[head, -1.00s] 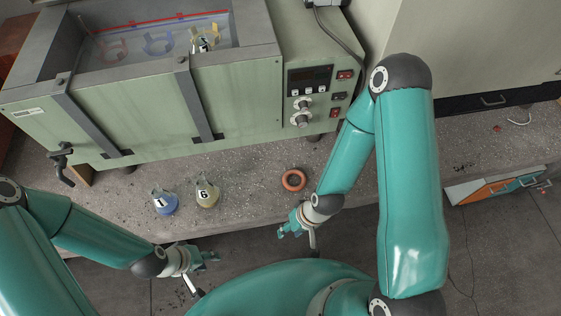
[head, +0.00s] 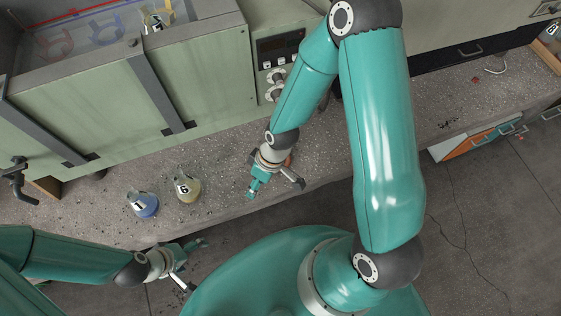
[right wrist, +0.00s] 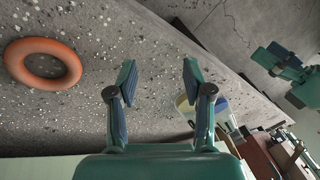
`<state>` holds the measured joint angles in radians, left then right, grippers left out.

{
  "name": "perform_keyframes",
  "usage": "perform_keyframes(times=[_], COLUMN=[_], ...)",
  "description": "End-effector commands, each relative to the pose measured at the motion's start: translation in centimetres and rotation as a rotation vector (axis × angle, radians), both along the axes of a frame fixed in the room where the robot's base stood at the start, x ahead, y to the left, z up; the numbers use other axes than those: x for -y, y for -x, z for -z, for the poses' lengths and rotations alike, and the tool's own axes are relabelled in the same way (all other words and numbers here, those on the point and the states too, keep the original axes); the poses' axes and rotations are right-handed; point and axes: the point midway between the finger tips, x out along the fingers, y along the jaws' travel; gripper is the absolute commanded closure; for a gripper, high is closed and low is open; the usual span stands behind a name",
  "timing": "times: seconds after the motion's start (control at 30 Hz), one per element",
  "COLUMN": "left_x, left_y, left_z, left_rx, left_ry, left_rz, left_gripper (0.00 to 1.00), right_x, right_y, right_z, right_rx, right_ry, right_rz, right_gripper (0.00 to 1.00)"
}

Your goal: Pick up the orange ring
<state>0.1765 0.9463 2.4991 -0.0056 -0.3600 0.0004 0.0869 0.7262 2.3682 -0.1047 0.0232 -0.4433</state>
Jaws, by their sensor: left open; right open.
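The orange ring (right wrist: 22,72) lies flat on the speckled bench at the left of the right wrist view. In the head view it is mostly hidden under my right gripper, with only an orange sliver (head: 289,160) showing. My right gripper (head: 275,186) is open and empty above the bench at the ring. In the right wrist view its fingers (right wrist: 159,82) point at bare bench, with the ring to their left and apart from them. My left gripper (head: 193,262) is open and empty, off the front edge of the bench.
A flask of blue liquid (head: 146,206) and a flask of yellowish liquid (head: 187,189) stand left of my right gripper. The green water bath (head: 100,115) stands behind. An orange-fronted drawer (head: 465,143) sticks out at right. Bench between flasks and gripper is clear.

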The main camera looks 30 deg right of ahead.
Motion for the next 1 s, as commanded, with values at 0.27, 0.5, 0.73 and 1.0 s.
perform_keyframes(times=[0.27, 0.5, 0.73, 1.0], left_x=[0.0, 0.0, 0.0, 0.0], left_y=[0.0, 0.0, 0.0, 0.0], left_z=[8.3, 10.4, 10.7, 11.5], left_rx=[0.000, 0.000, 0.000, 0.000], left_ry=[0.000, 0.000, 0.000, 0.000], left_rz=[0.000, 0.000, 0.000, 0.000], left_gripper=[0.08, 0.08, 0.08, 0.08], right_x=[6.7, 10.9, 11.4, 11.4], right_y=[-4.8, -4.1, -3.7, -3.7], right_z=[-5.7, -10.5, -8.1, -2.3], right_rx=[0.223, 0.217, 0.203, 0.204], right_ry=[0.199, 0.304, 0.305, 0.304], right_rz=[-0.906, -1.285, -1.326, -1.323], right_gripper=[0.49, 0.49, 0.49, 0.49])
